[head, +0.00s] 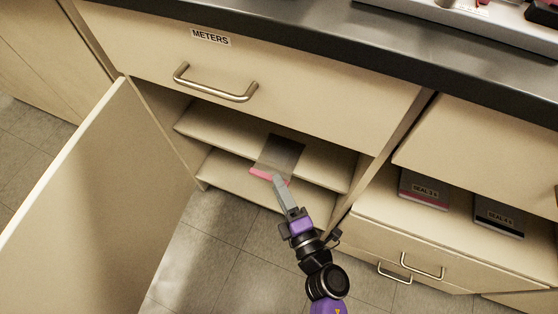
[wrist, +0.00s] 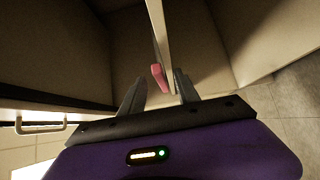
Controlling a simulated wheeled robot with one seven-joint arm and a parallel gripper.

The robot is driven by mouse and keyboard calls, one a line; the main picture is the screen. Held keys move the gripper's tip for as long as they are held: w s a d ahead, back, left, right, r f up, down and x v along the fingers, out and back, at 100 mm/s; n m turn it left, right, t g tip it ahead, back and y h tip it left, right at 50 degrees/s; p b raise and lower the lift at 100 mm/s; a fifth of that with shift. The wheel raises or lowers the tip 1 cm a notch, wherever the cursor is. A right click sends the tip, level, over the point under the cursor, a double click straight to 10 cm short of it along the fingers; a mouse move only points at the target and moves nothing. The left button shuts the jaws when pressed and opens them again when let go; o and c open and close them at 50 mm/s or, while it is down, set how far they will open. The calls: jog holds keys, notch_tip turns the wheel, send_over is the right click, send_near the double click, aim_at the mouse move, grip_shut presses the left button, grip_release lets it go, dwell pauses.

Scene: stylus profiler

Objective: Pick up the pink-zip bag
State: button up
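The pink-zip bag (head: 281,153) is a grey, see-through flat bag with a pink strip along its front edge. In the head view it lies on a shelf inside the open cabinet, with the pink edge at the shelf's front. In the wrist view only its pink strip (wrist: 159,77) shows clearly, beside the shelf edge. My gripper (head: 277,178) reaches up to the pink edge in the head view. In the wrist view my gripper (wrist: 158,88) has its two fingers apart, with the pink strip and shelf edge between or just beyond the tips. I cannot tell contact.
The open cabinet door (head: 105,205) stands to the left. The METERS drawer (head: 250,70) overhangs the shelves. The upper shelf (head: 215,130) and lower shelf (head: 230,175) are close together. Two boxes (head: 424,190) (head: 498,216) sit in the right cubby. The floor (head: 200,250) in front is clear.

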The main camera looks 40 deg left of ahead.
jog(key=shift+b+x, duration=0.55)
jog(key=shift+x, duration=1.4)
grip_shut()
notch_tip(320, 180, up, 10)
jog(key=p, duration=0.7)
jog(key=shift+p, duration=0.4)
